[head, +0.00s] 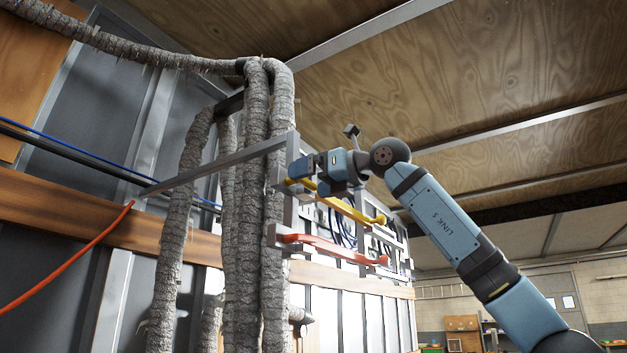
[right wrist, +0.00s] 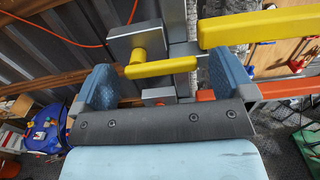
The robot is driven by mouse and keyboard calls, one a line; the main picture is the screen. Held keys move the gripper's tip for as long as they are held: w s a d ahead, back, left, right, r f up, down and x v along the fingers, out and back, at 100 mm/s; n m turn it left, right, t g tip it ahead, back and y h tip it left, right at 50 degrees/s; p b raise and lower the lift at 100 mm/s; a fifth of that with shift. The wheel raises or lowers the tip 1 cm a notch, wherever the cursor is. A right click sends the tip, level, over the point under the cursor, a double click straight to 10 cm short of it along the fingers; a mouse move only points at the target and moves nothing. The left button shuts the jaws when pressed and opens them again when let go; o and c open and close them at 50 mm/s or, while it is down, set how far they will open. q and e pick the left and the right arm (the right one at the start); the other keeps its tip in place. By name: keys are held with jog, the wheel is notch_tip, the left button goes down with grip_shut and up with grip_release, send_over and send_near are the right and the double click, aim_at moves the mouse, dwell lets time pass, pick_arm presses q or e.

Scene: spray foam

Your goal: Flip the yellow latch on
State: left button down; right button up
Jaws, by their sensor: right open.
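The yellow latch (head: 300,183) is on a grey metal bracket beside the wrapped pipes in the head view, partly hidden by my right gripper (head: 318,165). In the right wrist view the latch's short yellow handle (right wrist: 162,68) lies crosswise between the two blue fingers of my right gripper (right wrist: 164,82). The gripper is open, with a finger on each side of the handle and visible gaps. I cannot tell whether a finger touches it. A longer yellow bar (head: 347,208) runs right from the bracket; it also shows in the right wrist view (right wrist: 260,25). My left gripper is not in view.
An orange-red bar (head: 325,245) runs below the yellow one. Thick wrapped pipes (head: 255,190) stand close left of the bracket. An orange cable (head: 70,262) hangs at the left. Open room lies right of my arm.

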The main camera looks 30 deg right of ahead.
jog(key=shift+s, duration=0.15)
jog(key=shift+s+d, duration=0.2)
jog(key=shift+s, duration=0.1)
jog(key=b+v, duration=0.2)
jog(key=v, duration=1.1)
jog(key=shift+w+f, duration=0.1)
